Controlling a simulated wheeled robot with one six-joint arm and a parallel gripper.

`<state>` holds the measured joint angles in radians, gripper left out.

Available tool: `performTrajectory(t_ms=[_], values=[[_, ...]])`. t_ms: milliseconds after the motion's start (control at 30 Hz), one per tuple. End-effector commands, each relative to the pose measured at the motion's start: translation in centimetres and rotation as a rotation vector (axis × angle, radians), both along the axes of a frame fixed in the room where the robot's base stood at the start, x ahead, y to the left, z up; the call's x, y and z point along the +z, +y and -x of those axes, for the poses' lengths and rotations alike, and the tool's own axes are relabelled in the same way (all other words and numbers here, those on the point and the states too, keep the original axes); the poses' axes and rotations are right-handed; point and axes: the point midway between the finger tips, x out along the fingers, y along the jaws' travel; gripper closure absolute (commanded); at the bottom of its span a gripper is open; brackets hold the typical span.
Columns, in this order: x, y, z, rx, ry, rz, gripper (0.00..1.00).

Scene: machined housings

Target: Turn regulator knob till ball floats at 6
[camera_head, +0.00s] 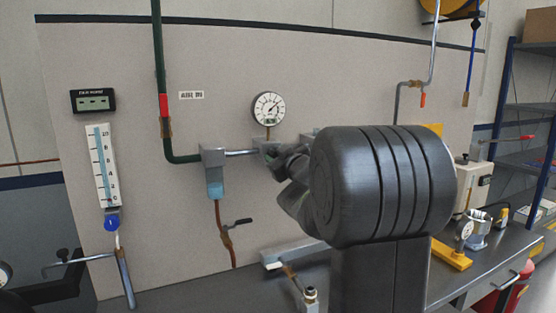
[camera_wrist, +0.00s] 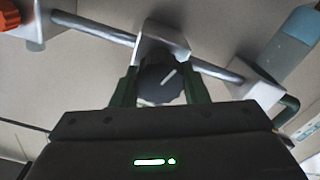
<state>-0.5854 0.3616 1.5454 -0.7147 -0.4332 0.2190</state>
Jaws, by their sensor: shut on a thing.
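The regulator knob (camera_wrist: 165,76), dark and round with a white pointer line tilted to the upper right, sits in the wrist view under a pale block on a metal pipe. My gripper (camera_wrist: 160,90) is shut on the knob, one green finger on each side. In the camera_head view my arm hides the knob and most of the gripper. The flowmeter (camera_head: 103,165), a white scale with a pale blue tube marked from 0 to 10, hangs at the left of the panel. I cannot make out the ball in its tube. A blue round part (camera_head: 112,222) sits below it.
A pressure gauge (camera_head: 269,108) sits above the pipe near my gripper. A green pipe (camera_head: 160,80) runs down to a grey block (camera_head: 213,157). A small digital display (camera_head: 93,101) is above the flowmeter. The bench (camera_head: 480,270) at right holds small parts.

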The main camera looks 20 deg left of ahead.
Motion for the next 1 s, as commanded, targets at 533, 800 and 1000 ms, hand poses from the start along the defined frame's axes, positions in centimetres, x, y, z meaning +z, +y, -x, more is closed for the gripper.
performTrajectory(t_ms=[533,800,1000], values=[[-0.45,0.10,0.14,0.000,-0.390,0.331,0.82],[-0.46,0.10,0.16,0.000,-0.566,0.481,0.82],[-0.45,0.12,0.17,-0.001,-0.661,0.564,0.82]])
